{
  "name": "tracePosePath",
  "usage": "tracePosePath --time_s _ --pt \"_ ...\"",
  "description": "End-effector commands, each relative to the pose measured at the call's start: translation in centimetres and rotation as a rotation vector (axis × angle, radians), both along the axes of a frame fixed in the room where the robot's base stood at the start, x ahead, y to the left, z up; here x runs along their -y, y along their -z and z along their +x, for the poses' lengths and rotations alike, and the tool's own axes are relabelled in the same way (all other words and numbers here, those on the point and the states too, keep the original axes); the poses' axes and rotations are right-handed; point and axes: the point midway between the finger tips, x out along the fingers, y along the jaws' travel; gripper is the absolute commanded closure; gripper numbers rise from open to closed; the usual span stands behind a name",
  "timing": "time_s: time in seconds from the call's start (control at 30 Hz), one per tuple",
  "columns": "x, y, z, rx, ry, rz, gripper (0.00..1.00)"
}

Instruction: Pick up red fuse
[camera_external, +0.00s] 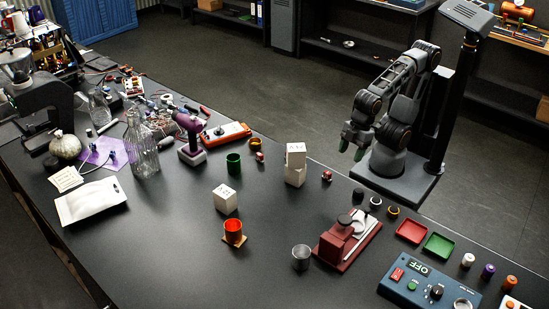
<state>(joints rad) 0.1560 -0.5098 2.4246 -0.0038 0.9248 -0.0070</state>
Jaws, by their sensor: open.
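A small red piece (327,176) lies on the black table, just right of the stacked white blocks. It is too small to tell for certain whether it is the red fuse. My gripper (353,143) has greenish fingertips and hangs pointing down near the table's far edge. It is above and to the right of the small red piece in the picture, apart from it. My gripper is open, and nothing shows between its fingers.
Two stacked white blocks (295,171) stand close to the red piece. A dark red press (338,246), a red tray (411,231), a green tray (439,245) and a blue control box (420,290) are at right. Open table lies around the red cup (233,231).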

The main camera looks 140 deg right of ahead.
Motion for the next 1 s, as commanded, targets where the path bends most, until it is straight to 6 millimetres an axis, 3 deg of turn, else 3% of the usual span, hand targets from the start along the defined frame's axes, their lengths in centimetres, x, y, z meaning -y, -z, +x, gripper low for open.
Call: tracePosePath --time_s 0.03,0.1,0.27,0.37,0.43,0.8,1.0 --pt "2.0 1.1 0.8 -0.041 0.05 0.003 0.4" --pt "4.3 1.1 1.5 -0.103 0.08 0.009 0.4" --pt "7.7 -0.3 2.2 -0.23 0.046 0.029 0.4" --pt "7.5 -1.8 2.0 -0.27 -0.028 0.033 0.4" --pt "7.3 -1.3 1.6 -0.295 -0.061 0.039 0.4" --pt "7.2 4.9 1.4 -0.304 -0.079 0.04 0.4" --pt "7.2 6.4 1.4 -0.301 -0.079 0.038 0.4"
